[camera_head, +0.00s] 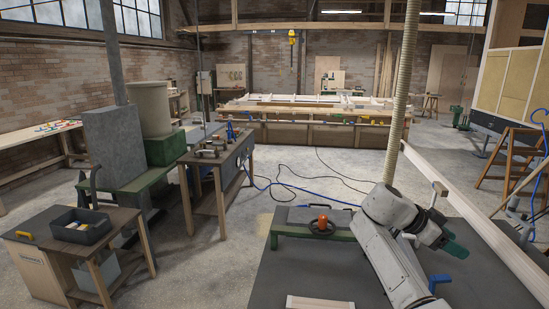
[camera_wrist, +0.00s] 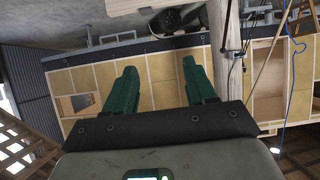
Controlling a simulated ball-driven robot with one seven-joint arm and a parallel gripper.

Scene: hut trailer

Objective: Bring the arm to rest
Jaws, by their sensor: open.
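My arm shows at the lower right of the head view, its pale links folded over a dark work surface (camera_head: 285,280). My gripper (camera_head: 457,250), with green fingers, points to the right and slightly down in that view. In the wrist view my gripper (camera_wrist: 165,80) shows two green fingers spread apart with nothing between them. Behind the fingers in that view is a panelled trailer wall (camera_wrist: 85,80), seen tilted. My gripper appears to touch nothing, though its exact clearance above the surface is hard to tell.
A long timber beam (camera_head: 480,225) runs close to the right of my gripper. A green-based machine with a handwheel (camera_head: 320,222) stands left of my arm. A workbench (camera_head: 205,158) stands at left; concrete floor (camera_head: 235,262) is open between.

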